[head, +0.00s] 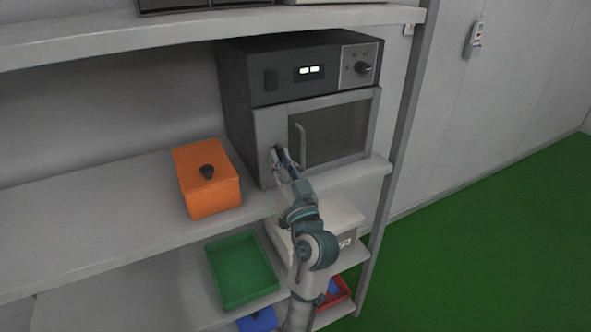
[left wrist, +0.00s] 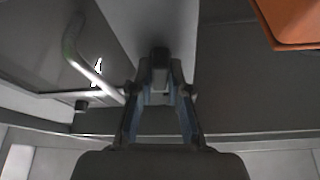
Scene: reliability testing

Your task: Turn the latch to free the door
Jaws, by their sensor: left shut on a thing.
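A dark grey test oven (head: 290,90) stands on the middle shelf, with its door (head: 267,125) closed. The door has a window (head: 345,132) and a vertical bar handle (head: 302,143); the handle also shows in the left wrist view (left wrist: 88,62). My left gripper (head: 279,153) is at the door's left panel, left of the handle. In the left wrist view, its fingers (left wrist: 160,88) are shut on the small dark latch (left wrist: 160,60). The fingers partly hide the latch, and its exact angle is hard to tell. My right gripper is not in view.
An orange box (head: 205,180) with a black knob sits left of the oven on the shelf (head: 120,205). A green tray (head: 242,270) and a pale box (head: 340,222) are on the shelf below. The green floor (head: 480,240) at right is clear.

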